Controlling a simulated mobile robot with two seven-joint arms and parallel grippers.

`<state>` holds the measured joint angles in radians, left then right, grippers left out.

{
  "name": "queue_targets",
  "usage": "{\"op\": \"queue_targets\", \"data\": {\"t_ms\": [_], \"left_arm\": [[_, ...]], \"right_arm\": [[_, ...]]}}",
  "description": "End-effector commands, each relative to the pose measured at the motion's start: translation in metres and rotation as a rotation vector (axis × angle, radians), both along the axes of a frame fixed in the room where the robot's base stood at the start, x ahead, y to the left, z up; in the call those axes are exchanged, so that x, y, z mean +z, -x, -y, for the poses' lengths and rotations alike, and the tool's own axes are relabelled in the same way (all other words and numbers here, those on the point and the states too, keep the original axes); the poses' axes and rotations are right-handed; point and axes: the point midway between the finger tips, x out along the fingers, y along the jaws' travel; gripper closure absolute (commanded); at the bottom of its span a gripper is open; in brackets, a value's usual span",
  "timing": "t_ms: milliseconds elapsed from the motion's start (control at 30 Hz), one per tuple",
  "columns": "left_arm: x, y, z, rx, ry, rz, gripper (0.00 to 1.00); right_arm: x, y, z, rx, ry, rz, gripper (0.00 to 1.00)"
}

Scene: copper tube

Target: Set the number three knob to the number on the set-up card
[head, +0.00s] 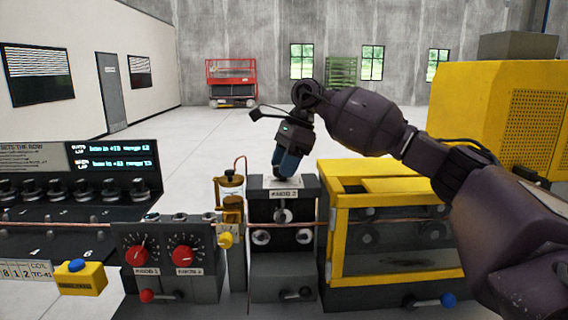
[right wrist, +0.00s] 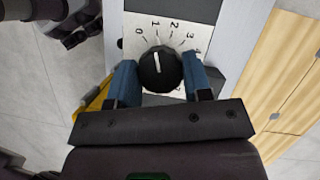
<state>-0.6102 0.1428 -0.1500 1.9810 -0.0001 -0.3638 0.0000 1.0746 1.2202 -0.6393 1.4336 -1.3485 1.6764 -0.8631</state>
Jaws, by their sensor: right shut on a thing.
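The number three knob (right wrist: 160,70) is black with a white pointer line, on a white dial numbered 0 to 4 and beyond. The pointer points near the 1. My right gripper (right wrist: 160,78) has its blue fingers on both sides of this knob, shut on it. In the head view my right gripper (head: 285,168) comes down onto the top of the dark number 3 block (head: 283,218) and hides the knob. A card reading "812 COIL TC-41" (head: 26,271) and a text panel (head: 35,158) show at the left; I cannot tell which is the set-up card. My left gripper is not in view.
Two red knobs (head: 136,256) (head: 184,258) sit on the grey box at left. A copper tube (head: 295,224) runs across. A yellow-framed cabinet (head: 395,183) stands close right of the block. A blue button on a yellow box (head: 80,283) is at lower left.

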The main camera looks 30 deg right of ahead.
Motion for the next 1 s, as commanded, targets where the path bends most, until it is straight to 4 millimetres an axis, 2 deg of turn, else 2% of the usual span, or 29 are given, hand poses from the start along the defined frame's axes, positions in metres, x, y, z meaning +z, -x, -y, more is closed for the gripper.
{"op": "queue_targets", "data": {"t_ms": [233,267,400,767,867,1000], "left_arm": [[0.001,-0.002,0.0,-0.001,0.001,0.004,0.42],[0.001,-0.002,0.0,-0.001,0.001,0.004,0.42],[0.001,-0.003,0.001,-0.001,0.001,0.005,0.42],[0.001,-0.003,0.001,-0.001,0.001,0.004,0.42],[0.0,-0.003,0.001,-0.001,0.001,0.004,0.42],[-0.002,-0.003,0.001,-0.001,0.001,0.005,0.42]], "right_arm": [[0.003,0.0,0.001,-0.004,0.0,0.006,0.79],[0.003,0.0,0.001,-0.004,0.0,0.006,0.52],[0.002,0.0,0.001,-0.003,0.0,0.004,0.3],[0.005,0.0,0.002,-0.003,0.0,0.003,0.29],[0.014,0.0,0.006,-0.005,-0.001,0.004,0.29],[0.035,0.003,0.014,-0.005,-0.001,0.005,0.29]]}}
